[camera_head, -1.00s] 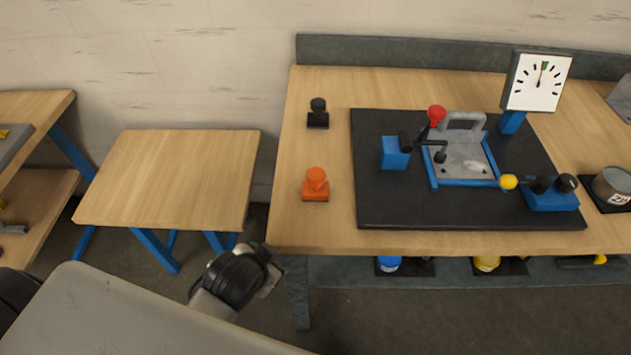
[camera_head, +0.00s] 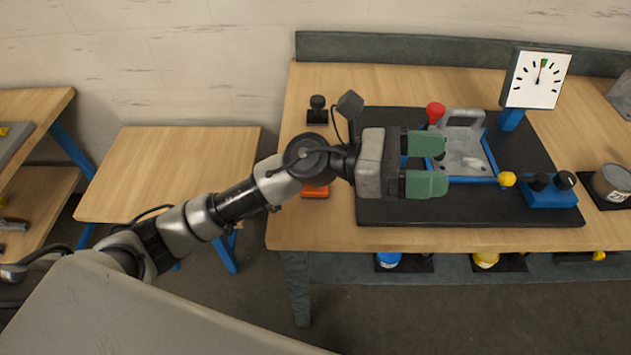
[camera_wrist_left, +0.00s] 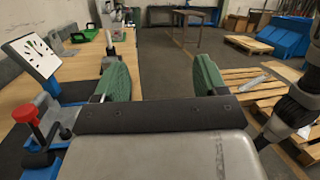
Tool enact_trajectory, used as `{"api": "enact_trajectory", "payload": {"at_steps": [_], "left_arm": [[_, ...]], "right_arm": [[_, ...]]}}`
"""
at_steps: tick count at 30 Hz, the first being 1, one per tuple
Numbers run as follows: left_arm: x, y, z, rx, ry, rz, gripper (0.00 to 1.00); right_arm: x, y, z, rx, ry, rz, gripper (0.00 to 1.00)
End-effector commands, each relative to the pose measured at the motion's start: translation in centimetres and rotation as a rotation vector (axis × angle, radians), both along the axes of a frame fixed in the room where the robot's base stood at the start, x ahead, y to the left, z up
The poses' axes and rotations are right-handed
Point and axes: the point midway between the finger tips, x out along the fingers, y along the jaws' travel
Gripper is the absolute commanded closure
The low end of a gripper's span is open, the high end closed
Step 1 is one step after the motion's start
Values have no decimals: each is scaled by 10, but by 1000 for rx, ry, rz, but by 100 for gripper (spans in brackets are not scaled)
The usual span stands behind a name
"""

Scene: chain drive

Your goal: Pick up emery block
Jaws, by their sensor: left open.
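No object in view can be told for sure as the emery block. On the bench's left part, a small black block with a knob (camera_head: 317,110) stands upright. An orange block with a knob (camera_head: 315,191) is mostly hidden behind my left arm. My left gripper (camera_head: 442,165) has green fingers spread open with nothing between them. It is over the black mat, in front of the grey plate in a blue frame (camera_head: 465,155). In the left wrist view the open fingers (camera_wrist_left: 160,72) point along the bench. My right gripper is not in view.
A red knob (camera_head: 435,112), a yellow knob (camera_head: 507,180) and a blue block with black knobs (camera_head: 550,193) are near the gripper. A dial (camera_head: 537,80) stands behind. A grey can (camera_head: 612,183) is at right. The small side table (camera_head: 150,165) is bare.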

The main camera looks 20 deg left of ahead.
Motion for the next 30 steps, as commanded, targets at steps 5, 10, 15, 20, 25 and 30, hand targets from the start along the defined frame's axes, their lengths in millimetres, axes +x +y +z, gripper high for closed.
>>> {"api": "enact_trajectory", "payload": {"at_steps": [5, 10, 15, 20, 25, 30], "left_arm": [[10, 17, -67, 612, -553, -281, 28], [52, 95, -106, 1155, -841, -554, 28], [83, 167, -102, 1509, -902, -749, 28], [92, 195, -99, 1635, -891, -829, 28], [92, 197, -125, 1644, -885, -842, 28], [93, 196, -145, 1644, -889, -836, 28]], "right_arm": [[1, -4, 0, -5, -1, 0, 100], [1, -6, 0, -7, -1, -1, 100], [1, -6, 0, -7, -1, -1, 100], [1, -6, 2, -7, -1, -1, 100], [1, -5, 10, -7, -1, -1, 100], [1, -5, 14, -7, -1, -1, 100]]}}
